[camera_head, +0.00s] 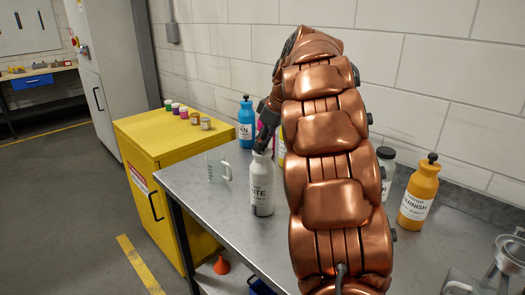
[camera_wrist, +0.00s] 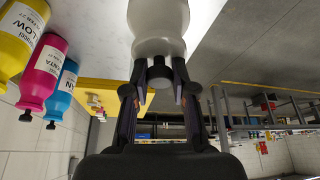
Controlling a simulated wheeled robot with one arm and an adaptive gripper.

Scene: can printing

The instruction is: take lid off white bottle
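The white bottle (camera_head: 262,186) stands upright on the grey metal table, left of my arm. In the wrist view the bottle (camera_wrist: 158,18) appears upside down at the top, with its dark lid (camera_wrist: 160,74) below it, on the neck. My gripper (camera_wrist: 161,70) has one finger on each side of the lid, its tips close to the neck. I cannot tell whether the fingers touch the lid or stand slightly apart from it. In the head view my gripper (camera_head: 263,143) is over the bottle's top, and hides the lid.
A clear beaker (camera_head: 218,170) stands left of the bottle. The blue bottle (camera_head: 246,124) and pink bottle (camera_wrist: 46,70) stand behind; the orange bottle (camera_head: 418,196) stands right of my arm. A yellow cabinet (camera_head: 158,150) adjoins the table (camera_head: 195,190). The table's front-left edge is clear.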

